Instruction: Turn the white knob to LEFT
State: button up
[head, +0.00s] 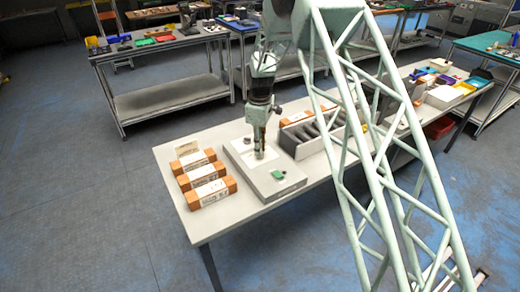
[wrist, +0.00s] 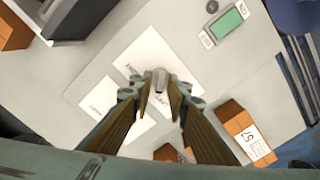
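The white knob (wrist: 159,80) stands on a white label sheet (wrist: 150,52) with small printed words, at the middle of the wrist view. The sheet lies on a grey panel box (head: 276,192) on the table. My gripper (wrist: 160,88) points down over the panel, its fingertips on either side of the knob with little space between them. I cannot tell whether the tips press on it. In the head view my gripper (head: 259,154) stands over the label sheet and hides the knob. The printed words are too small to read surely, so the knob's setting is unclear.
A green switch (wrist: 226,24) with ON and OFF labels sits on the same panel; it also shows in the head view (head: 278,175). Several orange-brown labelled boxes (head: 211,193) lie left of the panel. A dark slotted rack (head: 308,138) stands to its right.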

jog(key=shift+o, duration=0.5)
notch_tip(320, 180, up, 12)
dwell(0.7)
dwell(0.4)
